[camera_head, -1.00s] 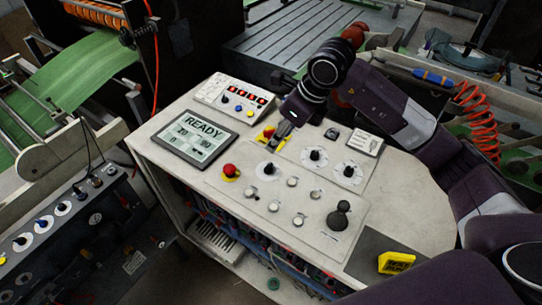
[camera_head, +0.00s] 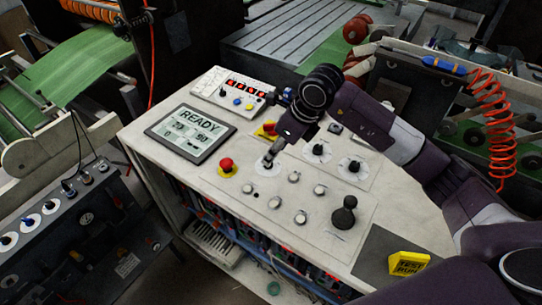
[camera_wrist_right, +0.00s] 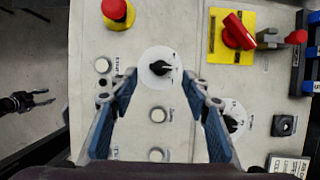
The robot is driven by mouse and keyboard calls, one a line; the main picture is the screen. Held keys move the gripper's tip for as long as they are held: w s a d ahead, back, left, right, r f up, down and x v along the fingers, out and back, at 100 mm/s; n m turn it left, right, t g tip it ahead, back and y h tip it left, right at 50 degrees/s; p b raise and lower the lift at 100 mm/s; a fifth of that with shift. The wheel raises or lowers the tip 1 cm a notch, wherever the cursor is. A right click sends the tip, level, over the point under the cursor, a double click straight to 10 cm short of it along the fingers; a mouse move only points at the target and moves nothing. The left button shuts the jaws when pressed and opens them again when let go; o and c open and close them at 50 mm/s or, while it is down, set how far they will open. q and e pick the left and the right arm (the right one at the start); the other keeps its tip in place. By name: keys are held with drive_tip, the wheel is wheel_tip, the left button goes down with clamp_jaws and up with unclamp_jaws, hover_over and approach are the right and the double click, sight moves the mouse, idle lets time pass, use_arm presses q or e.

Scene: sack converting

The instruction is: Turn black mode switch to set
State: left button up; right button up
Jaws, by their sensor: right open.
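A black knob on a round white dial, which looks like the mode switch (camera_wrist_right: 160,68), sits on the console top in the right wrist view. The knob's pointer lies roughly sideways; its lettering is too small to read. My right gripper (camera_wrist_right: 160,84) is open, its two blue-padded fingers on either side of the dial and nothing between them gripped. In the head view the right gripper (camera_head: 270,160) is right at this dial (camera_head: 266,169) and hides most of the knob. A small dark gripper, seemingly my left gripper (camera_wrist_right: 40,100), shows at the left of the wrist view.
A red emergency stop (camera_head: 227,166) and a READY screen (camera_head: 191,133) are left of the gripper. A red-yellow rotary switch (camera_head: 267,129) is close behind it. Two other black knobs (camera_head: 318,150), several push-buttons and a black joystick (camera_head: 344,213) are to the right.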

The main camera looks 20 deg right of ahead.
sight(271, 165)
drive_tip(key=shift+p+x, duration=0.5)
drive_tip(key=shift+x, duration=1.75)
drive_tip(key=shift+c, duration=0.7)
drive_tip(key=c, duration=1)
